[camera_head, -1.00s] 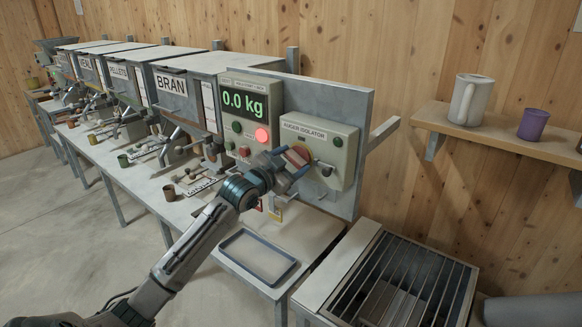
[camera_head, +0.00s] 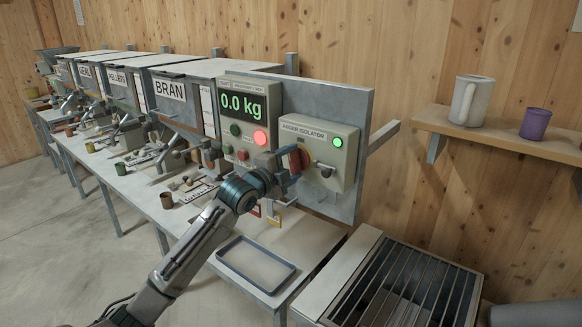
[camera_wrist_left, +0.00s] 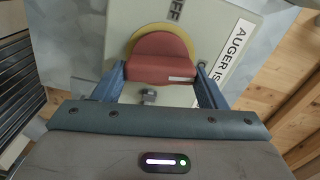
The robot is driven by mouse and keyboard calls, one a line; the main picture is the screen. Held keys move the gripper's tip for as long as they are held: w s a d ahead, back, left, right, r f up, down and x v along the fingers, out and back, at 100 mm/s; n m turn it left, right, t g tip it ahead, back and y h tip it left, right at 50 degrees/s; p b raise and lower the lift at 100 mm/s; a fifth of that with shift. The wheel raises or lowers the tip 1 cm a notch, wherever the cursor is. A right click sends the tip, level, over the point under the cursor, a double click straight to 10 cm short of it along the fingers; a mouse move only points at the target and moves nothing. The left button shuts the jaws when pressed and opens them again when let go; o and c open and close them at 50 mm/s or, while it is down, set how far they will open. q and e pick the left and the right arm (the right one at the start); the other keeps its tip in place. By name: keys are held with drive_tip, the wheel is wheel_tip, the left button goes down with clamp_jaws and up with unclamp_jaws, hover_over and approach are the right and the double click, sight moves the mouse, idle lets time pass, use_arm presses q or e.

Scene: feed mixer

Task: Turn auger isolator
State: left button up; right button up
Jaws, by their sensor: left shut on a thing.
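The auger isolator (camera_head: 347,163) is a pale box labelled AUGER ISOLATOR on a grey upright panel. Its red handle (camera_head: 297,160) stands at the box's left side, partly hidden by my left gripper (camera_head: 288,170). In the left wrist view the red handle (camera_wrist_left: 160,60) sits before a yellow disc (camera_wrist_left: 183,38), between the two blue fingers of the gripper (camera_wrist_left: 158,85). My left gripper is shut on this handle. My right gripper is not in view.
A control box (camera_head: 248,125) left of the isolator reads 0.0 kg, with a lit red lamp (camera_head: 260,137). Below are a shallow tray (camera_head: 256,264) on the bench and a barred grate (camera_head: 405,285). A shelf (camera_head: 490,130) holds a jug and a purple cup.

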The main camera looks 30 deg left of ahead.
use_arm(q)
drive_tip(key=shift+f+m, duration=0.1)
drive_tip(key=shift+m, duration=1)
drive_tip(key=o, duration=1)
drive_tip(key=shift+s+b, duration=0.1)
drive_tip(key=shift+b, duration=0.2)
drive_tip(key=s+b, duration=0.2)
drive_tip(key=s, duration=0.1)
drive_tip(key=s+b, duration=0.1)
drive_tip(key=s, duration=0.3)
drive_tip(key=s+a+b, duration=0.1)
drive_tip(key=s+b, duration=0.1)
drive_tip(key=s, duration=0.1)
drive_tip(key=shift+s+b, duration=0.25)
drive_tip(key=shift+b, duration=0.1)
drive_tip(key=shift+d, duration=0.1)
